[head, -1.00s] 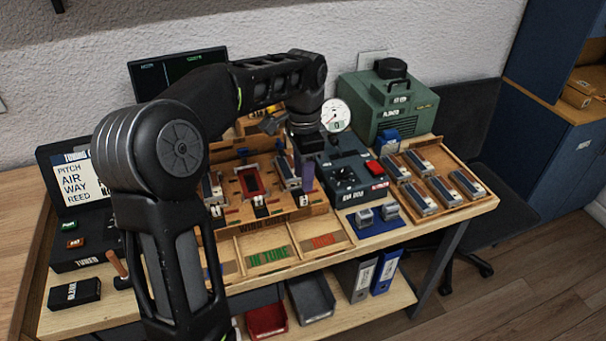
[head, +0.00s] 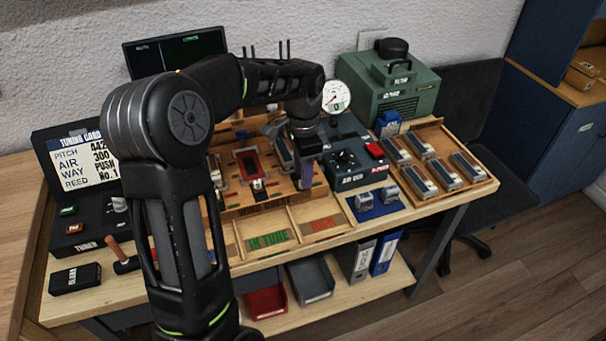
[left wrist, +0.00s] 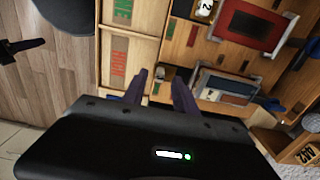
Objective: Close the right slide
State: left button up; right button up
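The wooden board (head: 228,214) on the table carries several reed blocks with small sliding handles in front. The right slide's grey reed block (head: 283,153) shows beside my left gripper (head: 306,180); it also shows in the left wrist view (left wrist: 228,86). Its small dark handle (left wrist: 165,75) lies at the fingertips of my left gripper (left wrist: 158,78) in the left wrist view. The purple fingers are apart on either side of it; contact is unclear. My gripper hides this handle in the head view. The middle slide's handle (head: 259,187) sits left, before a red block (head: 249,163). My right gripper is not seen.
The air box (head: 350,160) with a gauge stands close to the right of my gripper. Shallow bins (head: 300,236) lie in front of the slides. A tray (head: 433,185) of reed blocks is at the right, a hammer (head: 121,258) at the left.

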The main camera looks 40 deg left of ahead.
pick_arm(q)
jog(key=shift+f, duration=0.9)
jog(key=shift+c, duration=0.5)
grip_shut()
jog(key=shift+r, duration=0.1)
